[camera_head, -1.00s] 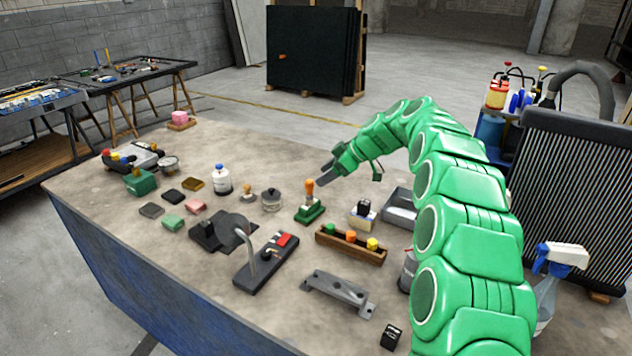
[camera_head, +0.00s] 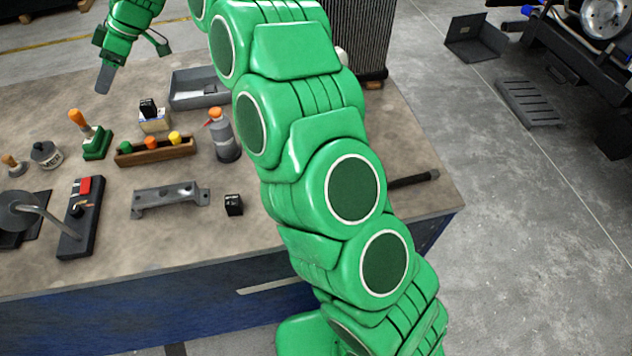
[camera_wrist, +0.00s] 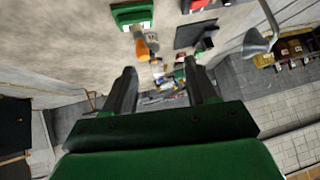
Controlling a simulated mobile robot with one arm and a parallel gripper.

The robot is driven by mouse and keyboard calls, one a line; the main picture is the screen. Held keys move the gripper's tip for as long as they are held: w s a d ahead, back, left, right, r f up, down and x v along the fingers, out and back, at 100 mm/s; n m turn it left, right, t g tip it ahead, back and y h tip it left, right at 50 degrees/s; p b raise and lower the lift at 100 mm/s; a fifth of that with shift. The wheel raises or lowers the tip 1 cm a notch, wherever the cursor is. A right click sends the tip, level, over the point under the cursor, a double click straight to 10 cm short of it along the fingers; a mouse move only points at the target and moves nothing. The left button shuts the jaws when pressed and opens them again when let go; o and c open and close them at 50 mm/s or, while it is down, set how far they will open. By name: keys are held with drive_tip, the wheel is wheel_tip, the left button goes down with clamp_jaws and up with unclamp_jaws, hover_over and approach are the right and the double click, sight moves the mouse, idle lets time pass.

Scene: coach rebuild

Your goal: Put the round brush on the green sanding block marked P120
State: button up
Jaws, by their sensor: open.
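My gripper (camera_head: 104,80) is open and empty above the far part of the workbench in the head view. In the wrist view its two dark fingers (camera_wrist: 160,72) stand apart with nothing between them. A small round piece with a wooden knob (camera_head: 14,164) stands at the left edge of the head view; it may be the round brush, but I cannot tell for sure. My gripper is well to its right and farther back.
An orange-handled tool on a green base (camera_head: 97,143) stands nearest my gripper. Around it are a lidded pot (camera_head: 46,153), a wooden rack (camera_head: 155,153), a grey tray (camera_head: 188,100), a bottle (camera_head: 222,136), a metal bracket (camera_head: 168,199) and a black switch board (camera_head: 78,222).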

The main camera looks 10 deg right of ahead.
drive_tip(key=s+d+r+m+h, duration=0.2)
drive_tip(key=s+d+m, duration=0.2)
drive_tip(key=s+d, duration=0.65)
drive_tip(key=s+d+r+m+h, duration=0.2)
drive_tip(key=s+d+m, duration=0.2)
drive_tip(key=s+d, duration=0.65)
drive_tip(key=s+d+f+m+h, duration=0.1)
drive_tip(key=s+d+f+m, duration=0.1)
drive_tip(key=s+d, duration=0.5)
drive_tip(key=s+d+f+m+h, duration=0.1)
drive_tip(key=s+d+f+m, duration=0.1)
drive_tip(key=s+d+m, duration=0.3)
drive_tip(key=s+d+f+m+h, duration=0.2)
drive_tip(key=s+d+m, duration=0.1)
drive_tip(key=s+d, duration=0.8)
drive_tip(key=shift+s+d+f+m, duration=0.25)
drive_tip(key=shift+d+m, duration=0.15)
drive_tip(key=shift+d, duration=0.45)
